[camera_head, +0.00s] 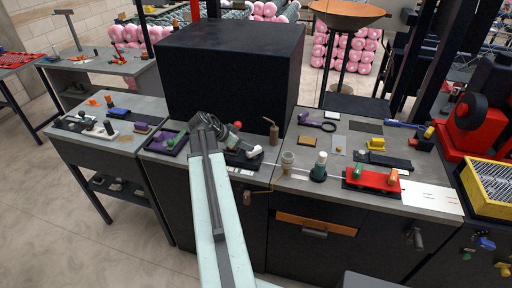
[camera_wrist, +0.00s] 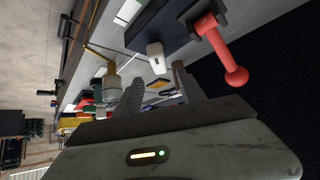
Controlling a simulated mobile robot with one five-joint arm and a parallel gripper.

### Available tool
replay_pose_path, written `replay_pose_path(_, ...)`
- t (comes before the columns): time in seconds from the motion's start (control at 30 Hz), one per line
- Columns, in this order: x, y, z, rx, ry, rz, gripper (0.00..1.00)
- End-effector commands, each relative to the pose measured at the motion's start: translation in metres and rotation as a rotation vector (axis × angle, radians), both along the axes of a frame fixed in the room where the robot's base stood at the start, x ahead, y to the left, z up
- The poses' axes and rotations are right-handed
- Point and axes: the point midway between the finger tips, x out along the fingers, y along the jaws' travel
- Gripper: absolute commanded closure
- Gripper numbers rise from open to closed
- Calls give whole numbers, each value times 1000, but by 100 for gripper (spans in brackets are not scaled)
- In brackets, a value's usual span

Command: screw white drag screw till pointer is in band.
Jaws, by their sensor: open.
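The white drag screw (camera_wrist: 155,56) shows in the wrist view as a small white knob with a dark mark, at a dark block (camera_wrist: 158,24). It appears between and beyond the fingertips of my gripper (camera_wrist: 158,76), which is open and empty. I cannot tell the exact gap between fingers and knob. In the head view the white knob (camera_head: 254,151) sits on the bench just right of my gripper (camera_head: 238,141). No pointer or band can be made out in either view.
A red lever with a ball end (camera_wrist: 222,50) stands close right of the knob in the wrist view; its red ball (camera_head: 238,125) shows in the head view. A large dark box (camera_head: 232,75) rises behind.

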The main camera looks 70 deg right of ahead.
Motion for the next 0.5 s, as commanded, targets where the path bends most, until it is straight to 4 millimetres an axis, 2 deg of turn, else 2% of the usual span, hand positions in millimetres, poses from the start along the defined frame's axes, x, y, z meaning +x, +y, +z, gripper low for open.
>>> replay_pose_path(0.23,-6,-6,-7,-6,-2,-11,53)
replay_pose_path(0.5,-22,-32,-43,-4,-2,-10,53)
